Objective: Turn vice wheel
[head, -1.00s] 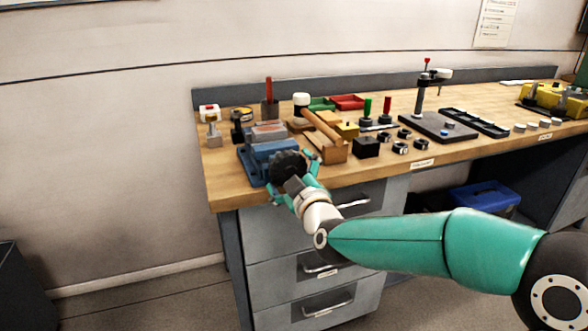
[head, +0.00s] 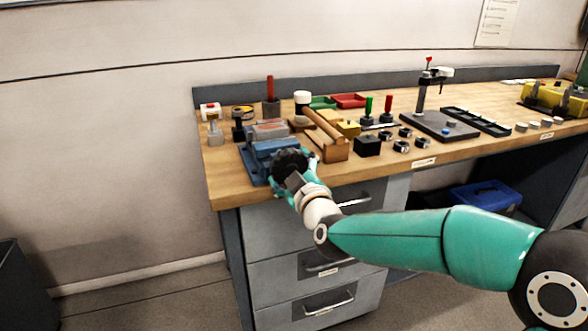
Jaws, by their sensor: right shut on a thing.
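The blue vice (head: 257,162) stands on the left part of the wooden bench, near its front edge. Its black vice wheel (head: 291,160) faces the front of the bench. My right gripper (head: 296,176) is at the wheel, with its teal fingers around the rim, shut on it. The gripper body hides the lower part of the wheel. My left gripper is not in view.
A wooden tool holder with a mallet (head: 318,124) stands close to the right of the wheel. A black block (head: 367,147) and several dark rings lie farther right. Grey drawers (head: 300,270) are below the bench front. A dark bin (head: 22,285) stands at lower left.

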